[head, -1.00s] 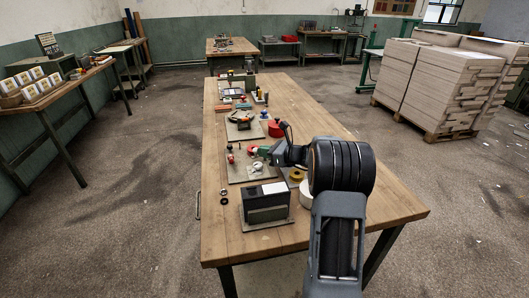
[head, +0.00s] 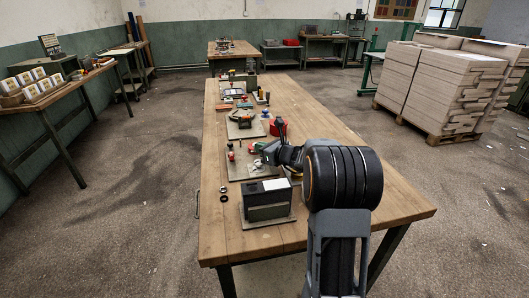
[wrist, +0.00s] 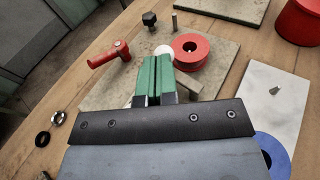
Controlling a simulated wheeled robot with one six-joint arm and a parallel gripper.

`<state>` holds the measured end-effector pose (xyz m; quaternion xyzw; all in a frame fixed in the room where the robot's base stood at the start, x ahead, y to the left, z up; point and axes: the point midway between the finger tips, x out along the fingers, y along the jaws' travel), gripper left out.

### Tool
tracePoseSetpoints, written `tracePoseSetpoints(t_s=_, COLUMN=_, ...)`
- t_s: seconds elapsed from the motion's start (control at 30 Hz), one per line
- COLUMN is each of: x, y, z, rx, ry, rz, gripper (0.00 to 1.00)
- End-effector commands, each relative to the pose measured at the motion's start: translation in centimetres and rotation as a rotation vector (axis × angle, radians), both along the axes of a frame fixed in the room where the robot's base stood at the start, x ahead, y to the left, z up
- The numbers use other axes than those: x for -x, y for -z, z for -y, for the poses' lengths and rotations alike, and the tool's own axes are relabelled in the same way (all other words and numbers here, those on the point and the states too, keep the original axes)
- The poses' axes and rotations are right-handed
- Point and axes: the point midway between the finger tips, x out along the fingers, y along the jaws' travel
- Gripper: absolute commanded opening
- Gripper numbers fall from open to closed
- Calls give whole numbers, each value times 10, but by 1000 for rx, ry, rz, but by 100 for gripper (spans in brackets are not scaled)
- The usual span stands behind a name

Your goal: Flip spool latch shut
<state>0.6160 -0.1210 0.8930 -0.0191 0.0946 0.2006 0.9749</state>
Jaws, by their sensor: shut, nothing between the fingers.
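My gripper (wrist: 152,82) has green fingertips pressed together with nothing between them. In the wrist view it hangs over the grey station plate (wrist: 105,93), its tips just below a red spool (wrist: 193,50). A red lever with a round handle (wrist: 106,55) lies to the left of the tips, apart from them, on the same plate. It also shows in the head view (head: 231,154). I cannot tell for certain whether this lever is the latch. A white ball-like part (wrist: 163,50) sits behind the fingertips, partly hidden by them. My gripper also shows in the head view (head: 263,149).
A black knob (wrist: 149,19) and an upright steel pin (wrist: 174,22) stand behind the spool. A red container (wrist: 302,18) and a white plate with a pin (wrist: 270,98) are at right. A dark box (head: 267,200) stands nearer.

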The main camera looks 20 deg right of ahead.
Motion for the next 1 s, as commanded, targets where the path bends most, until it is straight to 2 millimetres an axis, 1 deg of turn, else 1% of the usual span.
tracePoseSetpoints(t_s=0.1, x=-5, y=1, z=-6, rx=1, ry=-7, rz=1, gripper=0)
tracePoseSetpoints(t_s=0.6, x=-20, y=-1, z=-16, rx=0, ry=-21, rz=2, gripper=0)
tracePoseSetpoints(t_s=0.67, x=-20, y=-1, z=-17, rx=0, ry=-22, rz=2, gripper=0)
tracePoseSetpoints(t_s=0.87, x=-17, y=-2, z=-9, rx=0, ry=-9, rz=1, gripper=0)
tracePoseSetpoints(t_s=1.0, x=-3, y=-5, z=-2, rx=2, ry=-6, rz=1, gripper=0)
